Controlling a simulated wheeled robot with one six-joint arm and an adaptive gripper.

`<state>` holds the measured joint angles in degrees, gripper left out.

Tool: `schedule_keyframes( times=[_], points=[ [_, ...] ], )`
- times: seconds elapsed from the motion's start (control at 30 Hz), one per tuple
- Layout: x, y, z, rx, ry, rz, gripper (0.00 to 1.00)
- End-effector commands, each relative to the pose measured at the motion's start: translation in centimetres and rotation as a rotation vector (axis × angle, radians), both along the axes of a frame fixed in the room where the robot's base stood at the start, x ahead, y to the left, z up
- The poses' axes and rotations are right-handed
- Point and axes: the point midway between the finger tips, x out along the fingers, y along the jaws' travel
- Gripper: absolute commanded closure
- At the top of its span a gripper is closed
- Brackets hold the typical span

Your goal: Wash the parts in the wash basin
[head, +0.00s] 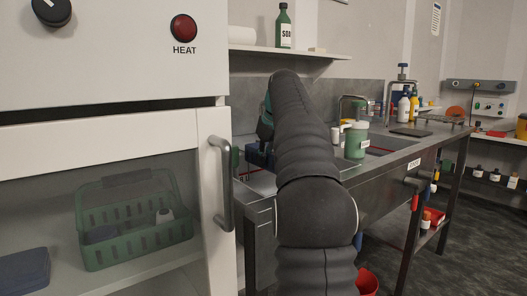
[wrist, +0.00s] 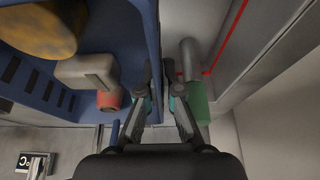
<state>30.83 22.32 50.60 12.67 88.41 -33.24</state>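A blue slotted basket (wrist: 110,25) fills the upper left of the wrist view. It holds a brown-yellow round part (wrist: 40,22), a pale block-shaped part (wrist: 85,72) and a small red part (wrist: 108,100). My gripper (wrist: 160,68) is at the basket's right side wall, its two fingers close together with a narrow gap. Whether the wall is pinched between them is unclear. In the head view my arm hides most of the gripper, above a dark blue piece of the basket (head: 258,157) by the sink bench (head: 385,165).
A white cabinet with a handle (head: 222,185) is close at left, holding a green basket (head: 133,225). A red line (wrist: 229,35) and a green cylinder (wrist: 197,100) lie right of the gripper.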

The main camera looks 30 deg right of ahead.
Motion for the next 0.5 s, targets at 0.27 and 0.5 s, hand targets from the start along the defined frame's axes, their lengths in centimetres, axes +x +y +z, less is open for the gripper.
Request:
schedule_keyframes(
  times=[0.27, 0.5],
  points=[
    [0.0, 0.0, -2.3, -0.001, -0.001, 0.0, 1.0],
    [0.0, 0.0, -4.4, -0.001, -0.001, 0.0, 1.0]
  ],
)
